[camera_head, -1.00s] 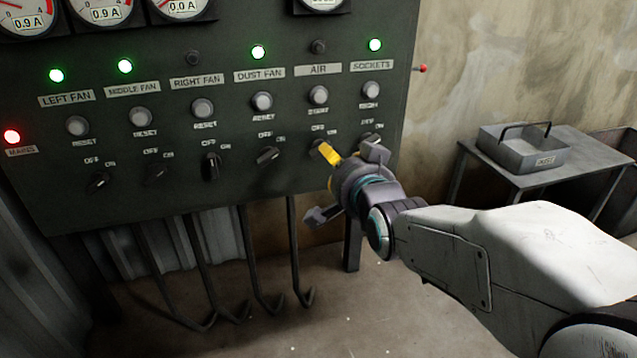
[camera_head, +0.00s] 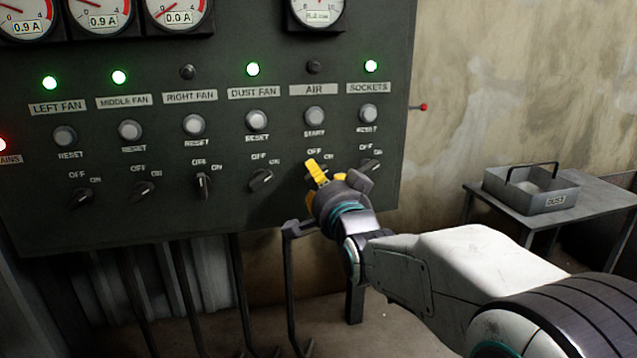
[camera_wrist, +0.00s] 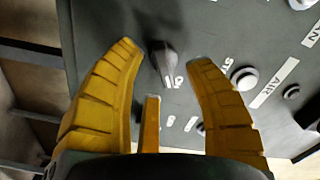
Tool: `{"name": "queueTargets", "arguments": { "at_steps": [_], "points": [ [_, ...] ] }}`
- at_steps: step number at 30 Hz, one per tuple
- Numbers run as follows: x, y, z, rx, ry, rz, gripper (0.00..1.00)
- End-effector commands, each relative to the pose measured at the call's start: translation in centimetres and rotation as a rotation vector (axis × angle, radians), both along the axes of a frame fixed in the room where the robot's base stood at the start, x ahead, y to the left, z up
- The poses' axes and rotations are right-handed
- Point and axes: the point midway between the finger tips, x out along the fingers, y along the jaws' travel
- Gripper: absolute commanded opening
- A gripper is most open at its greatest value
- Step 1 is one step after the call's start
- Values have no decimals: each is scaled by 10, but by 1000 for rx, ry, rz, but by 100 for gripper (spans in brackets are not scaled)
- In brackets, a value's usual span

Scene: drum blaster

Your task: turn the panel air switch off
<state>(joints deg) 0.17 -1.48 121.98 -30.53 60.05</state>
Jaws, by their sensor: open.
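The panel air switch is a dark rotary knob (camera_wrist: 166,64) with a pointed grip, seen in the wrist view below the START button (camera_wrist: 243,78) of the AIR column. My gripper (camera_wrist: 165,58) is open, with its yellow fingers on either side of the knob and apart from it in the picture. In the head view, my gripper (camera_head: 326,178) is in front of the AIR column and mostly hides the knob. The AIR label (camera_head: 314,90) shows above it, and the AIR lamp (camera_head: 314,67) is dark. Contact with the knob cannot be told.
The dust fan knob (camera_head: 261,180) is just left of my gripper, and the sockets knob (camera_head: 370,166) is close on its right. A table with a dust tray (camera_head: 531,190) stands at the right.

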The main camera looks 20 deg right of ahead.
Motion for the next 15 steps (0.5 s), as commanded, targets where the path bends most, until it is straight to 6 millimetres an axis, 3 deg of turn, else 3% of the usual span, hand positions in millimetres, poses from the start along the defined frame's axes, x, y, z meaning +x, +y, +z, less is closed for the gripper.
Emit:
{"name": "queueTargets", "arguments": {
  "at_steps": [6,15],
  "points": [
    [21,0,-1,-1,1,0,48],
    [29,0,0,-1,0,0,48]
  ]
}}
